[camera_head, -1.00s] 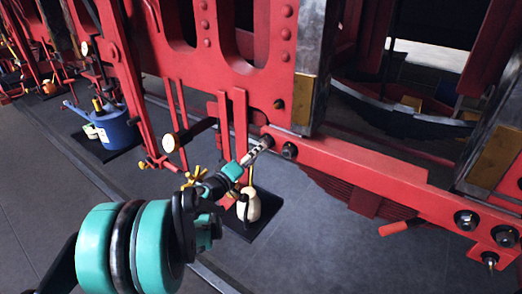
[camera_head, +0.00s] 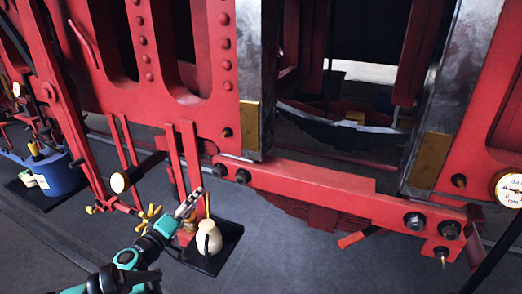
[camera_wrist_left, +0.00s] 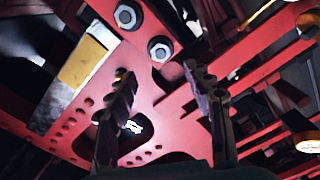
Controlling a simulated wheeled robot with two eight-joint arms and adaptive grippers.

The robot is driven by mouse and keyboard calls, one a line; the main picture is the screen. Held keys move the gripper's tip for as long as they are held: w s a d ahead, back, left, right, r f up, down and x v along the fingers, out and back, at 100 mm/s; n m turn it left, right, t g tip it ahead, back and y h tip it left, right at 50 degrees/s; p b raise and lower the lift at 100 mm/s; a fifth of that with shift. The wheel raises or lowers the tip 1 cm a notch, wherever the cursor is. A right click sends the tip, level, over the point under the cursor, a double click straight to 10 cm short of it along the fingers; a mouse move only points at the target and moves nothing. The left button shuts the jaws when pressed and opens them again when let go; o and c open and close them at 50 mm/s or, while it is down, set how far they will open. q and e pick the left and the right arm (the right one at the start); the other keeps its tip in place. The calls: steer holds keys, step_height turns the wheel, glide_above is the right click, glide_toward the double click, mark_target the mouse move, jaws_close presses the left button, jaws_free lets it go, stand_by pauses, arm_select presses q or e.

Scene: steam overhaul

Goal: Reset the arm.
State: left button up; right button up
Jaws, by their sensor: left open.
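My left gripper (camera_head: 188,203) comes in from the lower left in the head view, in front of the lower part of the red locomotive frame (camera_head: 310,188). In the left wrist view its two dark fingers (camera_wrist_left: 162,95) stand well apart with nothing between them. Beyond them are the red frame (camera_wrist_left: 178,112) and two large bolts (camera_wrist_left: 160,48). The fingers look apart from the frame, though the exact gap is hard to tell. My right gripper is in neither view.
A cream oil can (camera_head: 208,238) stands on a dark mat (camera_head: 222,262) just right of the left gripper. A blue can (camera_head: 58,175) stands at the left. A round gauge (camera_head: 509,190) is at the right edge. A red handle (camera_head: 352,240) juts out below the frame.

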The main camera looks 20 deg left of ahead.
arm_select(q)
steer(key=s+d+f+m+g+h+b, duration=0.1)
steer(key=s+d+f+m+g, duration=0.2)
steer(key=d, duration=0.4)
steer(key=d+f+m+g+h+b, duration=0.1)
steer(key=d+f+g, duration=0.1)
steer(key=d+f, duration=0.3)
steer(key=s+d+f+m+g+b, duration=0.2)
steer(key=d+f+m+g, duration=0.1)
steer(key=d, duration=0.5)
steer(key=s+d+f+m+g+y+b, duration=0.1)
steer(key=s+d+f+m+g+y, duration=0.1)
steer(key=s, duration=0.8)
step_height(320, 180, down, 4)
steer(key=shift+s+r+m+g+y+b, duration=0.2)
steer(key=shift+s+m+g+y+b, duration=0.2)
steer(key=shift+m+y, duration=0.5)
